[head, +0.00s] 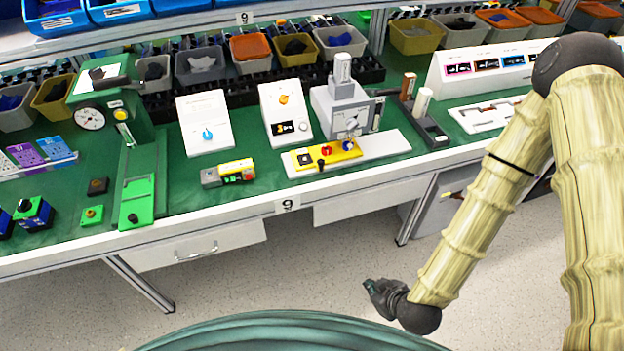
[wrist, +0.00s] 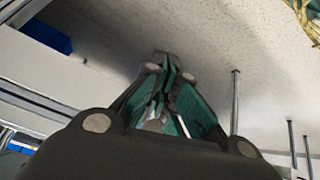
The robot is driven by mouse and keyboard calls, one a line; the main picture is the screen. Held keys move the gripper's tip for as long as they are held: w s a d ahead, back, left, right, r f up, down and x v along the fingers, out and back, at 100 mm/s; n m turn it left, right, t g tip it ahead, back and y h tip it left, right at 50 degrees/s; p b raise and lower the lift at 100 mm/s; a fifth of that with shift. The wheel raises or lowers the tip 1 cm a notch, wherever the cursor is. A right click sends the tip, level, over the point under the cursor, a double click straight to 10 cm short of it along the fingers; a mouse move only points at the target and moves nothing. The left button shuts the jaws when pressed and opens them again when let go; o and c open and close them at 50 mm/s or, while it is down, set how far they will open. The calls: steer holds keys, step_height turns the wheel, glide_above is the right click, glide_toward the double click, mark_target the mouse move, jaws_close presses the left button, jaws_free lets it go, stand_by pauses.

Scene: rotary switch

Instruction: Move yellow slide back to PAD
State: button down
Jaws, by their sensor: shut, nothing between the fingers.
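A yellow slide (head: 328,156) with a red knob and a black knob lies on the left part of a long white base (head: 388,147) on the green bench. A grey block fixture (head: 345,108) stands behind the base. Any PAD marking is too small to read. My gripper (head: 369,287) is low in front of the bench, over the floor, well apart from the slide. It is shut and empty; its closed fingers also show in the wrist view (wrist: 166,62). The slide is not seen in the wrist view.
The green bench (head: 175,197) has a white front edge and drawers (head: 190,250) below. Two white switch panels (head: 206,122) and a yellow-and-grey box (head: 228,173) stand left of the slide. A green press (head: 112,110) stands at the left. The floor before the bench is clear.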

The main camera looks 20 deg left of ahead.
steer(key=w+a+r+n+t+y+b, duration=0.45)
steer(key=w+a+n, duration=0.3)
steer(key=a, duration=0.45)
steer(key=w+a+r+n+t+y+b, duration=0.2)
steer(key=w+a+r+n+t+b, duration=0.35)
steer(key=a+r+n, duration=0.4)
steer(key=w+a, duration=0.2)
steer(key=w+a+r+m, duration=0.1)
steer(key=w+a, duration=0.1)
steer(key=w, duration=0.1)
steer(key=w+a+r+m+g, duration=0.1)
steer(key=w+a, duration=0.1)
steer(key=shift+w+a, duration=0.2)
steer(key=shift+w, duration=0.15)
steer(key=shift+w+d, duration=0.25)
steer(key=shift+d, duration=0.1)
steer(key=shift+w+d+p, duration=0.15)
steer(key=shift+w+d, duration=0.05)
steer(key=shift+d, duration=0.6)
steer(key=shift+w+d+p, duration=0.15)
steer(key=shift+w+d, duration=0.05)
steer(key=shift+d, duration=0.55)
steer(key=shift+d+f+y, duration=0.15)
steer(key=shift+y, duration=0.2)
